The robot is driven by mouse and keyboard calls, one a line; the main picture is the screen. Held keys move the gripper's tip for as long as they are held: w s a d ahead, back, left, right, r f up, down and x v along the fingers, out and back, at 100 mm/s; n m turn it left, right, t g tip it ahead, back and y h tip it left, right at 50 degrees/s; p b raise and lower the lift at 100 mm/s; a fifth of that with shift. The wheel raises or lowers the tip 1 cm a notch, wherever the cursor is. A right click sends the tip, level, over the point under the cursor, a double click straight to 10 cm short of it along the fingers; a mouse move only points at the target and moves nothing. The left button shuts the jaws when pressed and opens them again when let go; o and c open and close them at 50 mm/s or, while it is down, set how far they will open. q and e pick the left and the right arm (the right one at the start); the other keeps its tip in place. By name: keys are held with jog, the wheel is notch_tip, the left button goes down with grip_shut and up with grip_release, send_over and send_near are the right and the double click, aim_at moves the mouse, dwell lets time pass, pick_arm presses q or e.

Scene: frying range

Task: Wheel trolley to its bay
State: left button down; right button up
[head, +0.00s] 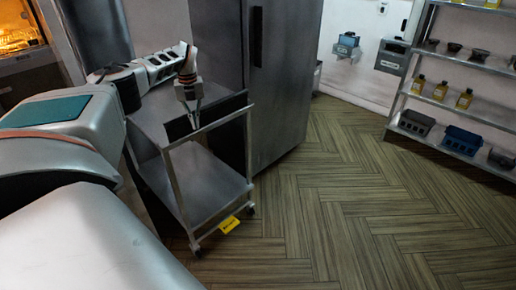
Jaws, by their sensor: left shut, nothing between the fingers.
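A grey metal trolley (223,192) with an upper shelf, a lower shelf and small castors stands on the floor at centre left. A thin rail (222,122) runs along its upper near side. A yellow tag (229,224) is at its foot. My left gripper (193,124) points down over the upper shelf, close to the rail. It is shut with nothing in it; I cannot tell whether it touches the rail. Both shelves look empty where they show. My arm hides part of the trolley's left side. My right gripper is not in view. No marked bay is clear to me.
A tall dark steel cabinet (285,80) stands right behind the trolley. A shelf rack (440,102) with bottles, bowls and crates stands at the right wall. Wall units (392,56) hang at the back. The wooden floor (345,200) to the right is clear.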

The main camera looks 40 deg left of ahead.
pick_arm(q)
notch_tip(320, 180, up, 9)
dwell(0.8)
dwell(0.4)
